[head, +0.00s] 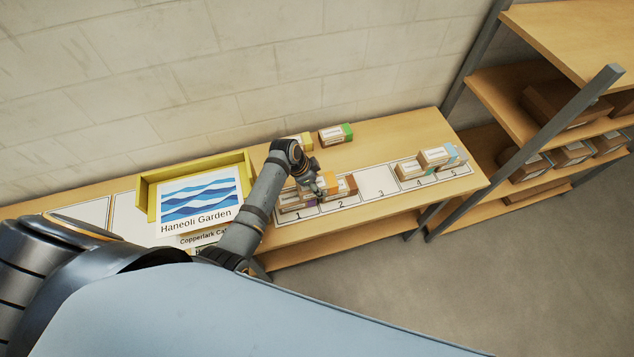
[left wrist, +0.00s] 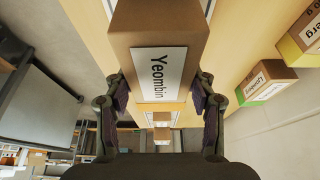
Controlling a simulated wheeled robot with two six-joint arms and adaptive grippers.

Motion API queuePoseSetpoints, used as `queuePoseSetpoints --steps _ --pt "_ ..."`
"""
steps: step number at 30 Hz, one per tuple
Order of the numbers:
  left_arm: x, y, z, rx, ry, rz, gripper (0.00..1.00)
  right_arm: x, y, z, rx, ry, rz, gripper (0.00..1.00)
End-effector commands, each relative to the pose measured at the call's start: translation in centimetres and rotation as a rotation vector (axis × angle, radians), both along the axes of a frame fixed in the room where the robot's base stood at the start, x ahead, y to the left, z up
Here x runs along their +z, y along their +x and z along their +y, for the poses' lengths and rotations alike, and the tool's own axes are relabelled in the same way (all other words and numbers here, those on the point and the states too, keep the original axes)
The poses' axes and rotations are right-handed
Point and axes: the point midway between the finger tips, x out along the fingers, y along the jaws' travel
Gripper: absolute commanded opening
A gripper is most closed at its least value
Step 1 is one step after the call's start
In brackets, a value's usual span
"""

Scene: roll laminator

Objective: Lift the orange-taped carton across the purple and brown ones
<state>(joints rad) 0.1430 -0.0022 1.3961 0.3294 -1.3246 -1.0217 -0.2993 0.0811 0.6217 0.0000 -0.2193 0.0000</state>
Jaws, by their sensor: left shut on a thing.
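The orange-taped carton (head: 322,180) is held in my left gripper (head: 316,187), above the row of numbered spaces near spaces 1 and 2. In the left wrist view the held carton (left wrist: 158,28) shows a white "Yeombin" label, and the fingers (left wrist: 160,95) press on it from both sides. The purple-taped carton (head: 310,209) is low by space 1, partly hidden by my gripper. The brown-taped carton (head: 351,185) is by space 2, just right of the held one. I cannot tell whether the held carton touches them. My right gripper is out of view.
Space 3 (head: 374,181) is bare. Several cartons (head: 436,158) stand at spaces 4 and 5. A green-taped carton (head: 335,134) and a yellow-taped one (head: 306,140) are at the back. A yellow tray (head: 147,200) with a "Haneoli Garden" sign (head: 199,200) lies left. Shelves (head: 530,110) stand right.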

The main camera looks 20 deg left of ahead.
Motion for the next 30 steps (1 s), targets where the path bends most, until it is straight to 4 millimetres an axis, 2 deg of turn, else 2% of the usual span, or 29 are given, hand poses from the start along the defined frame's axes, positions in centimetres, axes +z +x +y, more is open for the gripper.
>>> queuePoseSetpoints --steps 1,2,7,17,20,27,30 --pt "-0.2 0.0 0.0 0.0 -0.001 -0.001 0.2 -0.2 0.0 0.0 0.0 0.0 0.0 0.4" --pt "-0.1 0.0 0.0 0.0 0.0 -0.001 0.59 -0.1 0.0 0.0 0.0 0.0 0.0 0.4" --pt "-0.1 0.0 0.0 0.0 0.0 -0.001 0.82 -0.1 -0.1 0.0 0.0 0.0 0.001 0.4" --pt "0.0 0.0 0.1 0.0 0.001 -0.001 0.82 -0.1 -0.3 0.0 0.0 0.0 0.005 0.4" --pt "1.0 -0.2 0.5 0.0 0.002 -0.004 0.82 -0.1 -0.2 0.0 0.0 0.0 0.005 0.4" --pt "5.2 -1.2 1.9 0.001 0.002 -0.003 0.82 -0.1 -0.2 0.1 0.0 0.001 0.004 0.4" --pt "6.3 -1.5 2.3 0.0 0.001 -0.002 0.82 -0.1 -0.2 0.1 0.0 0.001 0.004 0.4"
